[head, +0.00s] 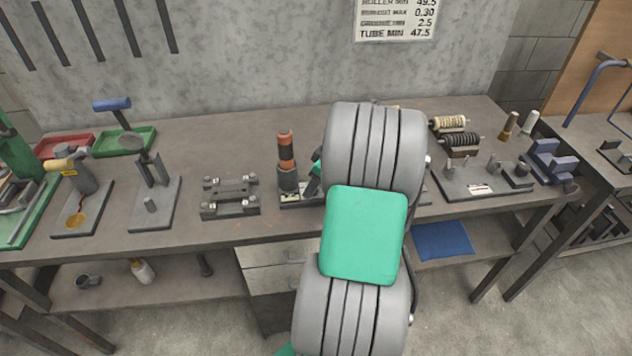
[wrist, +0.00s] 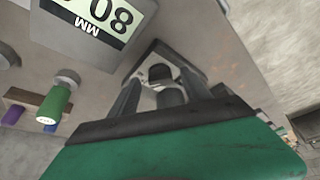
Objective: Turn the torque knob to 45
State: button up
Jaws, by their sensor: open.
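In the wrist view, my gripper (wrist: 168,85) shows as a green body with a dark bar and two dark fingers reaching away from me. The fingers are apart. A dark round post or knob (wrist: 160,73) stands between them on a light plate; I cannot tell whether the fingers touch it. No 45 marking or pointer can be read on it, so I cannot be sure it is the torque knob. In the head view my arm hides the gripper's fingertips and whatever is in front of them.
An upside-down display (wrist: 98,14) reading 80 MM is close to my gripper in the wrist view. In the head view, an orange-and-black upright tool (head: 286,152) stands left of my arm. Fixtures crowd the workbench (head: 250,232).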

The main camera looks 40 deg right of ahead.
grip_shut()
dwell(0.6)
